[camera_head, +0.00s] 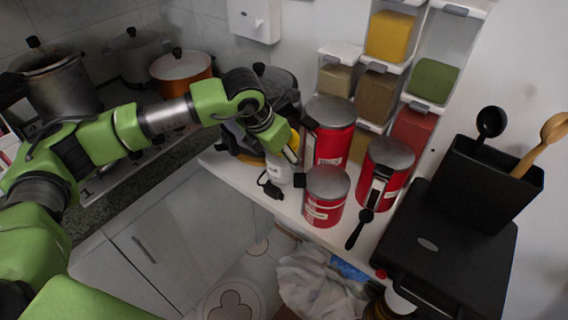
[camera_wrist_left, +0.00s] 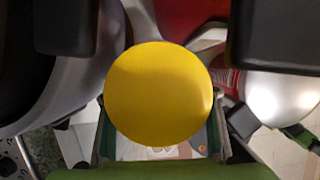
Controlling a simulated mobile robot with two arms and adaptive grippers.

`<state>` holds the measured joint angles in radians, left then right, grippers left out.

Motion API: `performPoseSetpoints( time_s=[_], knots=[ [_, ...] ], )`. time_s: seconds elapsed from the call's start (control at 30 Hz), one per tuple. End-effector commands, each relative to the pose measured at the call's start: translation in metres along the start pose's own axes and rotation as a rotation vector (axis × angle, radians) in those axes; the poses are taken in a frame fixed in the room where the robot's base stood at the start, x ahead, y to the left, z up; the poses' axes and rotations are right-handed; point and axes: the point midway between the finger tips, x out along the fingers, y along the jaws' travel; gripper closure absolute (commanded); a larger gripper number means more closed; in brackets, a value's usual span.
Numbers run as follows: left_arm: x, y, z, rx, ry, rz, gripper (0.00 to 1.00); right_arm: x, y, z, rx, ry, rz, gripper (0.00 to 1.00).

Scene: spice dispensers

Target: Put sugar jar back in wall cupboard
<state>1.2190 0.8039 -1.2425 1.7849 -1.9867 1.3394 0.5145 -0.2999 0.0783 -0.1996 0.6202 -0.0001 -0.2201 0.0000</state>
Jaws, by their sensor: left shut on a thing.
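A jar with a round yellow lid (camera_head: 294,141), probably the sugar jar, is at the left end of the white counter, beside the red canisters. My left gripper (camera_head: 284,178) is shut around its pale body. The left wrist view shows the yellow lid (camera_wrist_left: 158,93) from above, between the fingers. The arm hides part of the jar in the head view, and I cannot tell whether its base touches the counter. A wall cupboard is not clearly in view. My right gripper is not in view.
Red canisters (camera_head: 326,195) stand close to the right of the jar. Clear spice dispensers (camera_head: 434,80) line the wall behind. A black utensil holder (camera_head: 490,180) is at the right. Pots (camera_head: 181,67) stand on the stove at the left.

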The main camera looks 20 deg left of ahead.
Motion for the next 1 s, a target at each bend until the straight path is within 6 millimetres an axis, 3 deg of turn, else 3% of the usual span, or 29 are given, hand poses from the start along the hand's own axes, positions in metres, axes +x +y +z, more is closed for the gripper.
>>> performPoseSetpoints(
  time_s=[0.1,0.33,0.77,0.8,0.83,1.0],
  knots=[
    [0.001,0.000,0.011,0.000,-0.006,0.001,0.87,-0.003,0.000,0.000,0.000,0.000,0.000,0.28],
    [0.031,0.001,-0.004,0.000,-0.006,0.001,0.87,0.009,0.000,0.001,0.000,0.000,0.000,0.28],
    [0.037,0.000,-0.006,0.000,-0.006,0.000,0.87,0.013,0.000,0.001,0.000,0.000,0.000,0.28],
    [0.038,0.000,-0.008,0.000,-0.002,0.000,0.43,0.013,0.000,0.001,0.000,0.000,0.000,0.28],
    [0.037,0.000,-0.007,0.000,-0.002,0.000,0.38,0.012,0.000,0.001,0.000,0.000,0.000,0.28],
    [0.037,0.000,-0.008,0.000,-0.001,0.000,0.38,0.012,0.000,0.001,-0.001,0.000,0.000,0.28]
  ],
)
